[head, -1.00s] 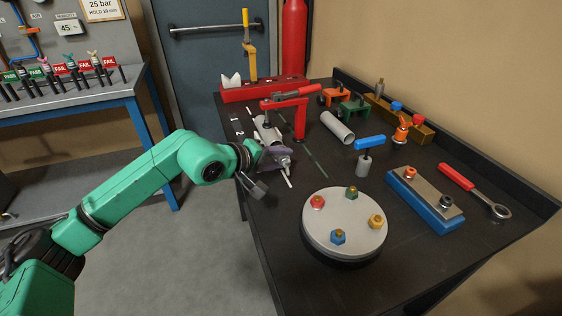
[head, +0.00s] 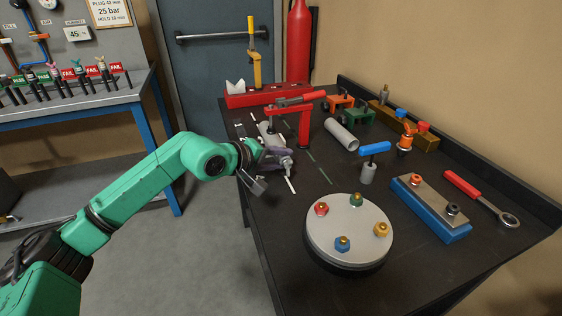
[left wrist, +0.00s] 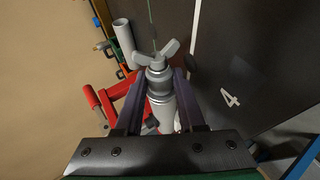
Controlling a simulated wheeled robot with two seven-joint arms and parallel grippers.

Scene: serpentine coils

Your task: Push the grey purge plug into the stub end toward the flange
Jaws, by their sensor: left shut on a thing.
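The grey purge plug (left wrist: 159,70), with a wing-shaped handle, sits between the two purple-grey fingers of my left gripper (left wrist: 159,88). In the head view the plug (head: 287,162) shows at the near side of my left gripper (head: 274,158), which is shut on it. The plug lines up with a light grey pipe piece (left wrist: 163,112), the stub end, in the left wrist view. In the head view the stub (head: 268,134) lies under the red toggle clamp (head: 304,122). How deep the plug sits in the stub is hidden by the gripper. My right gripper is not in view.
A round grey plate (head: 348,228) with coloured fittings stands on the near bench. Bare bench lies just right of my gripper.

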